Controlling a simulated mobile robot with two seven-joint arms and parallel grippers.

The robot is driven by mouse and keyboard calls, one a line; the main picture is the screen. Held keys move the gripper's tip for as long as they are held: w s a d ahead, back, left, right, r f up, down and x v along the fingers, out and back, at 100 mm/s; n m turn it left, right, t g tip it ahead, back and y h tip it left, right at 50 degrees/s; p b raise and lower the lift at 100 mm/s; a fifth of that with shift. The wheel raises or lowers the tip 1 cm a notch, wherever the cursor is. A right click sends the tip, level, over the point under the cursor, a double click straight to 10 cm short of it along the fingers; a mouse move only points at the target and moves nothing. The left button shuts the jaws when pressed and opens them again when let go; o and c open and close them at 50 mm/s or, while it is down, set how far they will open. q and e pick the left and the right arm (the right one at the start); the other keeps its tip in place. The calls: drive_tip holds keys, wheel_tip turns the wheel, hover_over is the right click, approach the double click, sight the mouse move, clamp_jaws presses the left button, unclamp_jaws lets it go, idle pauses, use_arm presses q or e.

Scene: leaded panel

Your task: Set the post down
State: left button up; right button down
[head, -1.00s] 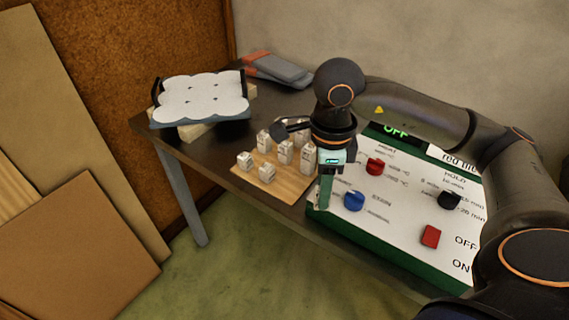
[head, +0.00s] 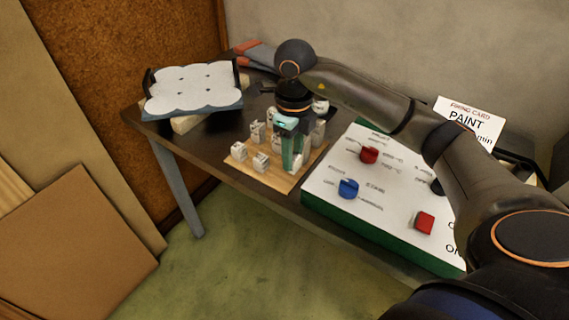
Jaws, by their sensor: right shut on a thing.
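My right gripper (head: 291,150) points down over the right part of a wooden board (head: 279,182), with its teal fingers low among the blocks. It is shut on a post, which the fingers and wrist mostly hide. A small white block (head: 298,163) shows right by the fingertips; I cannot tell whether it is the held post or one standing on the board. My left gripper is not in view.
A control panel (head: 346,214) with red and blue knobs lies right of the board. A white scalloped plate (head: 192,88) on a raised support is at the table's left. A firing card (head: 468,122) stands behind the panel. The table's front edge is close to the board.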

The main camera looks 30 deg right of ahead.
drive_tip(key=w+f, duration=0.2)
drive_tip(key=f, duration=0.1)
drive_tip(key=shift+w, duration=0.3)
drive_tip(key=shift+w+a+f, duration=0.1)
drive_tip(key=shift+f, duration=0.3)
drive_tip(key=shift+f+p, duration=0.35)
drive_tip(key=shift+f, duration=0.95)
drive_tip(key=shift+f, duration=0.1)
drive_tip(key=c, duration=0.5)
unclamp_jaws()
drive_tip(key=shift+c, duration=0.2)
wheel_tip(320, 180, up, 12)
